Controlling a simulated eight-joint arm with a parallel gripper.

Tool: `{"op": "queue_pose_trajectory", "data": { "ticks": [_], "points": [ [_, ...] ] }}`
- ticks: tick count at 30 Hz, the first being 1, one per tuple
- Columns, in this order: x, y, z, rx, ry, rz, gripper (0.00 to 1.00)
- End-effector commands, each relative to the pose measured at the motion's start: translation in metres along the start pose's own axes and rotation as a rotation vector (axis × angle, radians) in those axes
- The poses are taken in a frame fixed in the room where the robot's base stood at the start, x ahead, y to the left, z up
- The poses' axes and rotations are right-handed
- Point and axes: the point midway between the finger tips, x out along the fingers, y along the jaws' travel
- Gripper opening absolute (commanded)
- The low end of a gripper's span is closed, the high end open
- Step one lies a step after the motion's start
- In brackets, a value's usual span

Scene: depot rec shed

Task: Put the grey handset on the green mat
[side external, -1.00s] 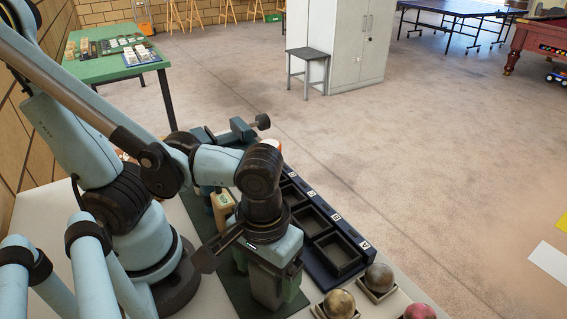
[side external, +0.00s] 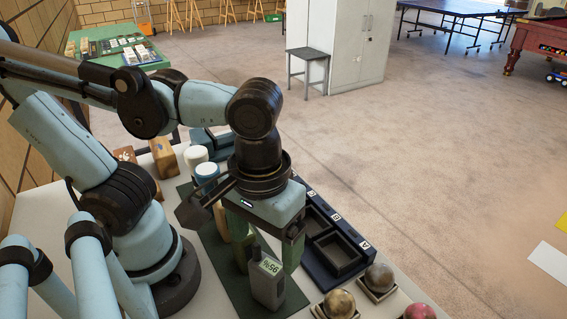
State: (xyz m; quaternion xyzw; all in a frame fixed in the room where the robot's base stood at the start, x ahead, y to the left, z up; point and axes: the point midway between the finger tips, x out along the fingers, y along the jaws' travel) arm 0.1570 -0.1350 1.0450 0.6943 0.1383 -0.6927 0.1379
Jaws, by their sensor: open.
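The grey handset (side external: 267,285), with a numbered label near its top, stands upright on the dark green mat (side external: 213,232) near the mat's front end. My gripper (side external: 267,258) is open, pointing down over the handset. One green finger shows to the right of the handset's top and the other behind its left side. I cannot see clearly whether either finger touches it. My gripper hides part of the mat behind the handset.
A dark blue tray with square compartments (side external: 362,262) runs along the mat's right.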

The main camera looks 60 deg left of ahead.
Motion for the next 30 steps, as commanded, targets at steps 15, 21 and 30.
{"op": "queue_pose_trajectory", "data": {
  "ticks": [15, 21, 30],
  "points": [
    [-0.045, 0.000, -0.004, 0.006, 0.006, 0.012, 0.85],
    [-0.027, -0.004, -0.053, 0.091, 0.114, 0.129, 0.85],
    [-0.006, -0.051, -0.150, 0.298, 0.482, 0.178, 0.85]
  ]
}}
